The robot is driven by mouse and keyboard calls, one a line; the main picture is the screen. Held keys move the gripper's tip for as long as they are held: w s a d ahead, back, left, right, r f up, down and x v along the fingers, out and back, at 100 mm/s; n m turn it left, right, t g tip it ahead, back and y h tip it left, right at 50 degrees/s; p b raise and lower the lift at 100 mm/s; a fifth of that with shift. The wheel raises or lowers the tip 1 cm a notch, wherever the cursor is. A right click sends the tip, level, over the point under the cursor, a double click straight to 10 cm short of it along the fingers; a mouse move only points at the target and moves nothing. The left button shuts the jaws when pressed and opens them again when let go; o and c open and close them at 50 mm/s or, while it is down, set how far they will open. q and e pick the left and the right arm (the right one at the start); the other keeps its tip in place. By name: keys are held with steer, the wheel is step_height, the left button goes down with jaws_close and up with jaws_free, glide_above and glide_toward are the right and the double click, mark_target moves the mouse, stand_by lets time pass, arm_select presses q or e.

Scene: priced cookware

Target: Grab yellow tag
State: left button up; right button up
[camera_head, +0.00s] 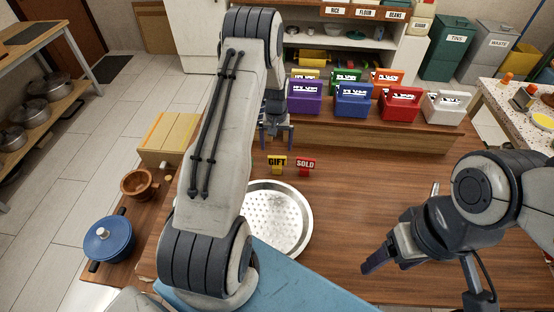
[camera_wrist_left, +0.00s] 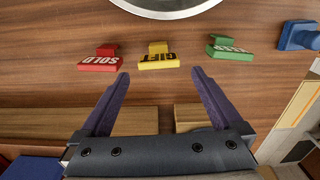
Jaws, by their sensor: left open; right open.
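The yellow tag (camera_head: 276,166), marked GIFT, sits on the brown wooden table just below my left gripper (camera_head: 277,138) in the head view. In the left wrist view the yellow tag (camera_wrist_left: 158,58) lies beyond and between the two purple fingertips of my left gripper (camera_wrist_left: 160,73). The fingers are apart, with nothing between them, and no contact with the tag shows. My right gripper (camera_head: 422,287) is open and empty over the right part of the table.
A red SOLD tag (camera_wrist_left: 101,59) and a green tag (camera_wrist_left: 229,48) flank the yellow one. A round metal pan (camera_head: 293,222) is near the tags. Coloured boxes (camera_head: 353,99) stand behind on a wooden block. The table's right middle is clear.

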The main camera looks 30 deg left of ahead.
mark_target(277, 156)
arm_select(q)
step_height(277, 156, down, 4)
steer(key=shift+f+p, duration=0.1)
steer(key=shift+p, duration=0.4)
steer(key=shift+w+f+p, duration=0.1)
steer(key=shift+f+p, duration=0.35)
steer(key=shift+f, duration=0.1)
steer(key=f+p, duration=0.1)
steer(key=f, duration=0.2)
steer(key=shift+w, duration=0.2)
steer(key=shift+f+p, duration=0.3)
steer(key=shift+f, duration=0.3)
steer(key=c, duration=1.1)
steer(key=shift+o, duration=0.2)
steer(key=shift+r, duration=0.15)
